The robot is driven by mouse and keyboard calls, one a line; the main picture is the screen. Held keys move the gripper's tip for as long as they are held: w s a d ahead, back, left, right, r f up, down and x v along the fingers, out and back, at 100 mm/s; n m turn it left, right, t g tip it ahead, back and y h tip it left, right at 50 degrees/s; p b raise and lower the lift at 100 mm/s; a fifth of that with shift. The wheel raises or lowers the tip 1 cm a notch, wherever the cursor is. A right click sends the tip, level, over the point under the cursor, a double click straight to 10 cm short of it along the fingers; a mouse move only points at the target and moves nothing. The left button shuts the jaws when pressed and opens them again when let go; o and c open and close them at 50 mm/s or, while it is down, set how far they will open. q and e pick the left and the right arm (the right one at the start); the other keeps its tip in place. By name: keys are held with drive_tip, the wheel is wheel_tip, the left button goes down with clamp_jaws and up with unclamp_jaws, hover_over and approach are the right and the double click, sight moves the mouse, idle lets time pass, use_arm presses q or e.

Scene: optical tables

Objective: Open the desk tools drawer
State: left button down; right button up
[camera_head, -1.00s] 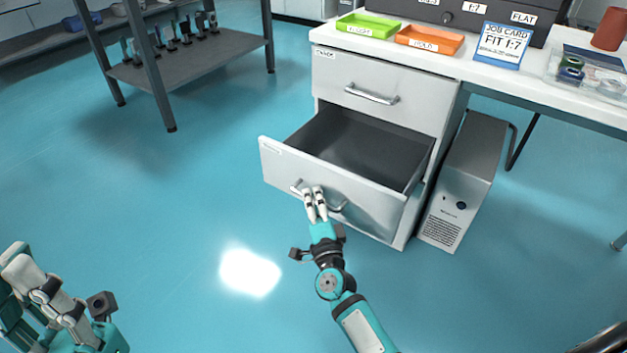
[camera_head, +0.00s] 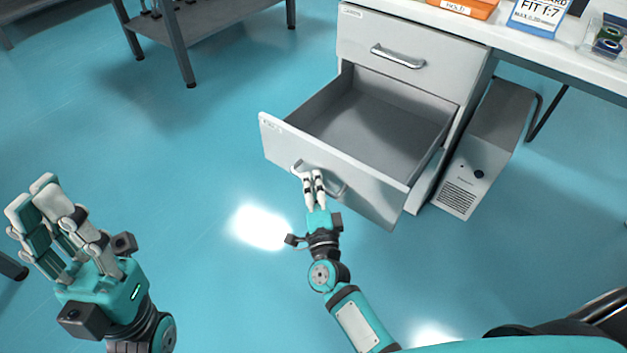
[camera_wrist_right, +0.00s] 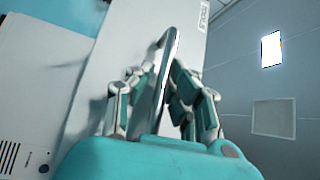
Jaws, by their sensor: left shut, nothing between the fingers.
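The lower drawer (camera_head: 290,143) of the white desk cabinet is pulled well out, and its grey inside looks empty. Its front reads TOOLS in the right wrist view (camera_wrist_right: 192,48). My right gripper (camera_head: 308,176) is at the drawer's metal handle (camera_head: 336,187). In the right wrist view, the fingers of my right gripper (camera_wrist_right: 158,72) lie on both sides of the handle (camera_wrist_right: 165,55) and are shut on it. My left gripper (camera_head: 38,200) is shut and empty, raised over the floor at the lower left.
The upper drawer (camera_head: 390,35) is shut. A grey computer tower (camera_head: 490,150) stands close to the cabinet's right. A shelf rack (camera_head: 205,10) is at the back left. The floor between is clear.

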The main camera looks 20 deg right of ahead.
drive_tip(key=o, duration=0.3)
drive_tip(key=shift+f, duration=0.1)
drive_tip(key=s, duration=0.4)
drive_tip(key=s+a+f, duration=0.1)
drive_tip(key=s, duration=0.6)
drive_tip(key=shift+s+a+f, duration=0.15)
drive_tip(key=shift+s+f, duration=0.05)
drive_tip(key=shift+s, duration=0.2)
